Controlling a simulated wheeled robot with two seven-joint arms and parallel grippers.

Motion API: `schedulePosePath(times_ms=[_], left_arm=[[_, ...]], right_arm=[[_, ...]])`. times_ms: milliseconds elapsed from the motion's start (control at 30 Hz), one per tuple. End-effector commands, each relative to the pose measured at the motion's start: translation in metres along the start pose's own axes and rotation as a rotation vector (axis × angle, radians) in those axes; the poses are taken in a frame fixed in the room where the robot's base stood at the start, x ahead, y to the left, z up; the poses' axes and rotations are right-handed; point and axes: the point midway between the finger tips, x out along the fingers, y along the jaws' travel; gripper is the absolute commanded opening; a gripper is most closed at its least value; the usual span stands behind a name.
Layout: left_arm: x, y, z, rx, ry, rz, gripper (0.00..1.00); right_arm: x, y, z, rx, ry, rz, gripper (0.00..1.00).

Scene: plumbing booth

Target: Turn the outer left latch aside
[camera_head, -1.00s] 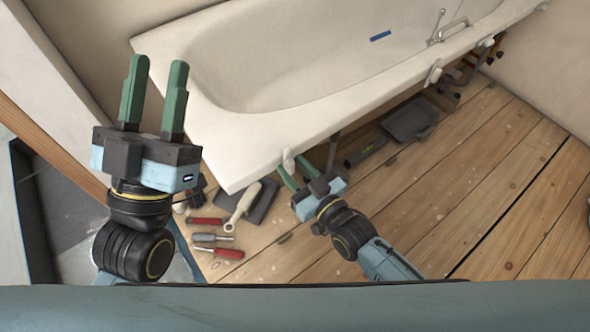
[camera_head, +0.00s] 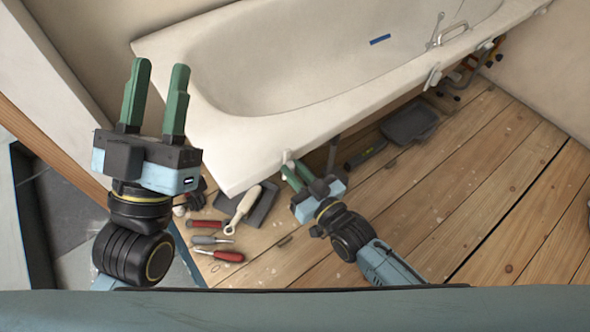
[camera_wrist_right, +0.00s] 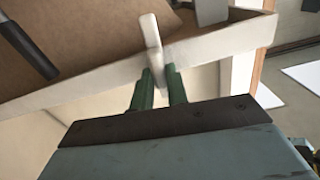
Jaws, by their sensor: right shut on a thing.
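The outer left latch (camera_head: 287,158) is a small white piece at the near rim of the white bathtub (camera_head: 250,160), toward its left end. My right gripper (camera_head: 293,172) is at this latch from below, its green fingers close together. In the right wrist view the white latch (camera_wrist_right: 152,42) stands across the tub's edge, and its lower end is between the fingertips of my right gripper (camera_wrist_right: 159,80). My left gripper (camera_head: 158,72) is raised to the left of the tub, open and empty.
Two more white latches, a middle one (camera_head: 432,78) and a far one (camera_head: 488,45), sit along the same rim. A red-handled screwdriver (camera_head: 228,256), other hand tools and a dark tray (camera_head: 262,204) lie on the floor. A dustpan (camera_head: 410,122) lies under the tub. The wooden floor at right is clear.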

Motion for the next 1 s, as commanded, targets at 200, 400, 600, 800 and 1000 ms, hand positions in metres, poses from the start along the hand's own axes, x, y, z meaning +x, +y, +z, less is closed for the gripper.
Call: schedulePosePath(times_ms=[200,400,600,800,1000], left_arm=[[0.001,0.0,0.01,-0.002,-0.108,-0.002,0.36],[0.001,-0.001,0.019,-0.001,-0.203,-0.004,0.36],[-0.001,-0.002,0.03,0.002,-0.282,-0.007,0.36],[-0.004,-0.003,0.037,0.004,-0.325,-0.01,0.36],[-0.003,-0.003,0.034,0.003,-0.303,-0.009,0.36]], right_arm=[[0.0,0.001,-0.001,0.128,-0.001,0.0,0.0],[0.0,0.003,-0.001,0.307,-0.002,0.0,0.0],[0.0,0.004,0.001,0.499,-0.002,0.0,0.0],[0.0,0.005,0.002,0.689,-0.002,0.0,0.0],[-0.001,0.006,0.004,0.879,-0.003,0.0,0.0]])
